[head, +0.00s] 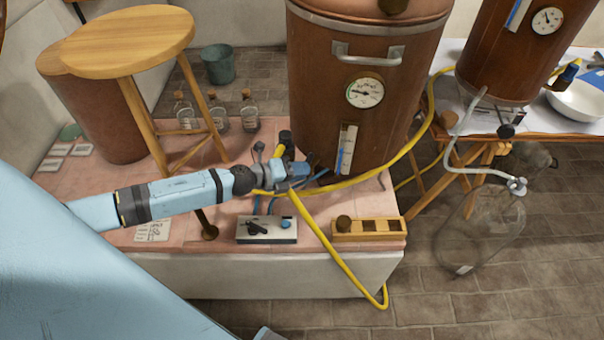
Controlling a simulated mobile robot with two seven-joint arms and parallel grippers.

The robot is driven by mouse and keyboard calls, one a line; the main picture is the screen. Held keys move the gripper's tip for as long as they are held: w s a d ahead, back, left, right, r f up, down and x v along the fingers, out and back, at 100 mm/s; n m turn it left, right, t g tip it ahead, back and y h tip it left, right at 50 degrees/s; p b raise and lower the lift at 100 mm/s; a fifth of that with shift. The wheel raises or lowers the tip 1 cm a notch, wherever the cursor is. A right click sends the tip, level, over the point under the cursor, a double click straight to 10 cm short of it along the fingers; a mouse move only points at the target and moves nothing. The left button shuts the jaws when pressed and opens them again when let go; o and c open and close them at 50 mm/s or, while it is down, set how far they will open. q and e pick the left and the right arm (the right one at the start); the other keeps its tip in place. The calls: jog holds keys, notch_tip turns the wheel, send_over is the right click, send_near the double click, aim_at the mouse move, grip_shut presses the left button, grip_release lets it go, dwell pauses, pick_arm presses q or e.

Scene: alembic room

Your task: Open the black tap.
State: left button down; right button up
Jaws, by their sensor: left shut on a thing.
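My left gripper (293,172) reaches in from the left, low over the pink platform, to the lower left side of the large copper vessel (310,80). It is shut on a small dark part there, which I take to be the black tap (300,157). The gripper and nearby hoses hide most of the tap, so I cannot tell how far its handle is turned. My right gripper is not in view.
A yellow hose (340,262) loops past my gripper and over the platform's front edge. A control box (267,230) and wooden rack (369,230) stand in front. A stool (125,40) and glass bottles (220,116) are behind left; a glass carboy (480,225) stands right.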

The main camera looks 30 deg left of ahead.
pick_arm(q)
jog(key=shift+a+m, duration=0.1)
jog(key=shift+m, duration=0.2)
jog(key=c, duration=1.1)
grip_release()
jog(key=shift+o, duration=0.2)
jog(key=b+v, duration=0.2)
jog(key=v, duration=1.1)
jog(key=shift+a, duration=0.45)
jog(key=shift+s, duration=0.1)
jog(key=s+d+f+n+y+p, duration=0.2)
jog(key=s+d+n, duration=0.4)
jog(key=d+n, duration=0.3)
jog(key=s+d+f+n+g+y+p, duration=0.1)
jog(key=s+d+n+p, duration=0.5)
jog(key=n, duration=1.1)
jog(key=d+f+y, duration=0.1)
jog(key=d+y, duration=0.1)
jog(key=d, duration=0.1)
jog(key=shift+f+y, duration=0.2)
jog(key=shift+y, duration=0.2)
